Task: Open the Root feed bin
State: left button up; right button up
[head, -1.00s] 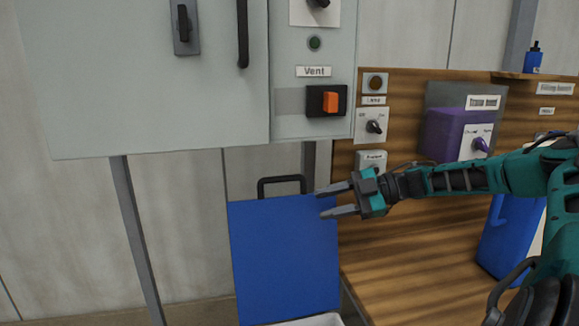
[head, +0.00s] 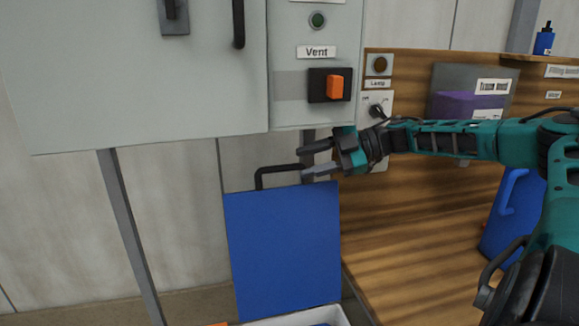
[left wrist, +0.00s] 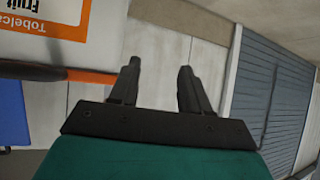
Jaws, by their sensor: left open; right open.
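A blue lid (head: 284,250) stands raised and nearly upright, with a black bar handle (head: 262,172) along its top edge. Below it, the white rim (head: 300,318) of a bin shows at the bottom edge of the head view. No bin name is readable, so I cannot tell if this is the Root feed bin. My right gripper (head: 304,161) is open, its fingertips at the right end of the handle; I cannot tell whether they touch it. My left gripper (left wrist: 160,66) is open and empty in the left wrist view.
A grey cabinet (head: 140,80) with an orange Vent switch (head: 335,87) hangs above the lid. A wooden bench (head: 410,250) with a blue jug (head: 515,215) lies to the right. The left wrist view shows a white panel (left wrist: 60,35) and a grey shutter (left wrist: 275,100).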

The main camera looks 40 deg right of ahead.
aim_at(293, 165)
jog(key=shift+w+a+f+b, duration=0.45)
jog(key=shift+w+a+b, duration=0.1)
jog(key=shift+b, duration=0.15)
jog(key=shift+w+a+f+b, duration=0.25)
jog(key=shift+w+a+b, duration=0.25)
jog(key=shift+b, duration=0.15)
jog(key=shift+w+a+b, duration=0.45)
jog(key=shift+w+a, duration=0.2)
jog(key=shift+c, duration=0.5)
grip_shut()
